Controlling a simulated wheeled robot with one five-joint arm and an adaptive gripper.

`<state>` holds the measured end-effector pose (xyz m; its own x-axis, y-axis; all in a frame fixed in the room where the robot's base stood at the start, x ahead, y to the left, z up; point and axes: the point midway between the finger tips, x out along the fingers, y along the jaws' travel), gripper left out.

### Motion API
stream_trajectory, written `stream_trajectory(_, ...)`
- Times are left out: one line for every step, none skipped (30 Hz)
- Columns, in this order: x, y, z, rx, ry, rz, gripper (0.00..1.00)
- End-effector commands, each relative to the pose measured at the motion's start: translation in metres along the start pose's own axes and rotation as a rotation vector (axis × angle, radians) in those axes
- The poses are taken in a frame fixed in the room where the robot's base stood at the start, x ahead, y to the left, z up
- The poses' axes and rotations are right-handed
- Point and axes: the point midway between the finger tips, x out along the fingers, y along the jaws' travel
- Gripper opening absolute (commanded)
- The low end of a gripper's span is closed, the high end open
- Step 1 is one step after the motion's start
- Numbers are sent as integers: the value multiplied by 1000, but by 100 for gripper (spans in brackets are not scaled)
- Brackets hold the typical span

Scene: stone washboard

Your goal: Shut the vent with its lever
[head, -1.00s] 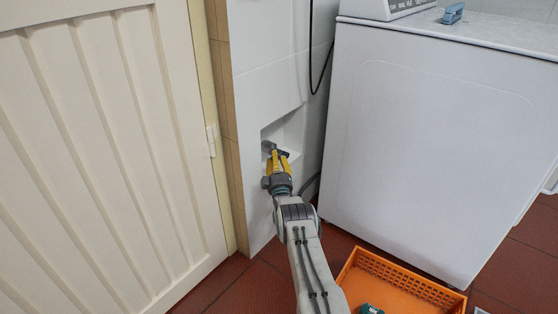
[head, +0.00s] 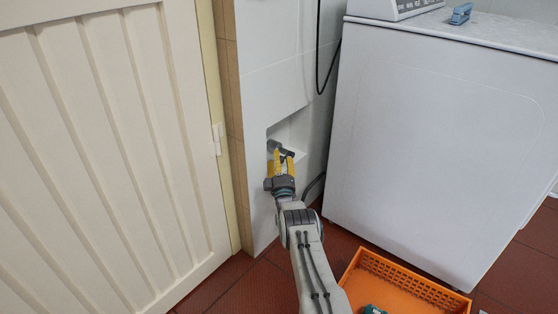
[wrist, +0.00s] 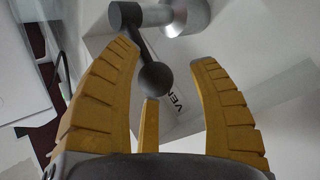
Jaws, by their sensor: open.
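The vent's lever (wrist: 154,77) is a dark rod with a ball at its end. In the wrist view it comes down from a grey metal fitting (wrist: 185,14) at the top, and its ball is between my fingers. My gripper (wrist: 165,58) is open, with its yellow fingers on either side of the ball and a gap visible on the right. A pale plate with the partly hidden letters "VEN" (wrist: 174,102) is behind. In the head view my gripper (head: 280,156) is at the wall recess (head: 290,130), and covers much of the lever and fitting.
A cream door (head: 110,150) stands to the left of the recess. A white washing machine (head: 430,140) stands to the right, with a black hose (head: 321,75) beside it. An orange crate (head: 400,285) lies on the red tiled floor near my arm.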

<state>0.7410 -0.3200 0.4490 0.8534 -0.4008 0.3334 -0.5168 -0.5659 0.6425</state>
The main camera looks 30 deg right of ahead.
Motion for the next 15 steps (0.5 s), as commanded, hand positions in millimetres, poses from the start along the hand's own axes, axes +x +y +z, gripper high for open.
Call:
stream_trajectory(0,0,1,0,-1,1,55)
stream_trajectory(0,1,1,-1,-1,1,55)
stream_trajectory(-1,1,1,-1,-1,1,55)
stream_trajectory(-1,1,1,-1,-1,1,55)
stream_trajectory(-2,1,1,-1,-1,1,55)
stream_trajectory(-3,1,1,-1,-1,2,55)
stream_trajectory(-4,1,1,-1,-1,2,55)
stream_trajectory(-5,1,2,-1,-2,1,55)
stream_trajectory(-8,0,2,-1,-3,0,55)
stream_trajectory(-9,0,2,-1,-2,1,55)
stream_trajectory(-12,0,2,-1,-3,0,55)
stream_trajectory(-14,0,2,-1,-3,0,55)
stream_trajectory(-17,0,2,-1,-2,1,55)
stream_trajectory(-20,0,2,-1,-3,0,55)
stream_trajectory(-24,0,2,-1,-3,0,55)
